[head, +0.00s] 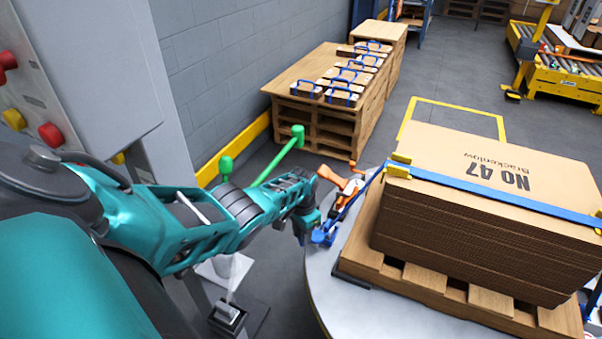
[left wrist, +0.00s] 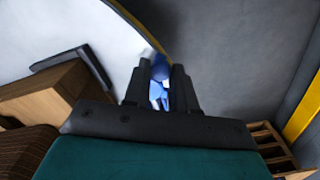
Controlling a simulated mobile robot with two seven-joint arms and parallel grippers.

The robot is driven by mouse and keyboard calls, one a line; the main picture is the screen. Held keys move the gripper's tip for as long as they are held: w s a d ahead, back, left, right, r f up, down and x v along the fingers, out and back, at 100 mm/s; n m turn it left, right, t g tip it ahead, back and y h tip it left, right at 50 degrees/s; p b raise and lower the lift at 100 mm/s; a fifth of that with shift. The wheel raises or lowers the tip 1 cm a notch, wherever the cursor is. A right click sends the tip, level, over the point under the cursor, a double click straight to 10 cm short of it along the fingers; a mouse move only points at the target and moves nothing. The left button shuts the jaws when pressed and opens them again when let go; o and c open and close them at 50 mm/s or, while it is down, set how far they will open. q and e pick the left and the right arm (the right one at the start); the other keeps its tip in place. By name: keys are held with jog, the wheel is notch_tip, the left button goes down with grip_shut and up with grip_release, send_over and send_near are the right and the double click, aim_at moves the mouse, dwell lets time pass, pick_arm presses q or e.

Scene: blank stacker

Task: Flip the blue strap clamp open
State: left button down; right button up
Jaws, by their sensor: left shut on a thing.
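The blue strap clamp (head: 323,237) is at the left edge of the round grey table, low beside the pallet. Its blue part also shows between the fingers in the left wrist view (left wrist: 159,94). My left gripper (head: 308,228) reaches it from the left, and its fingers (left wrist: 160,78) are shut on the blue clamp. Parts of the clamp are hidden behind the fingers, so I cannot tell how far its lever is raised. A blue strap (head: 480,191) runs over the cardboard stack. My right gripper is not in view.
An orange clamp-like part (head: 343,181) stands just above the blue clamp. The cardboard stack (head: 470,235) sits on a wooden pallet (head: 440,282) to the right. A green bar (head: 277,163) shows behind my left arm. Bare grey floor lies beyond the table.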

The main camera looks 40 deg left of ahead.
pick_arm(q)
jog(key=n, duration=0.1)
jog(key=d+n+p, duration=0.1)
jog(key=n, duration=0.1)
jog(key=shift+s+d+r, duration=0.1)
jog(key=shift+d+n, duration=0.35)
jog(key=shift+n, duration=0.45)
jog(key=shift+d+n+p, duration=0.3)
jog(key=shift+d+n, duration=0.15)
jog(key=shift+n, duration=0.65)
jog(key=shift+d+n, duration=0.1)
jog(key=shift+n, duration=0.2)
jog(key=c, duration=0.9)
grip_release()
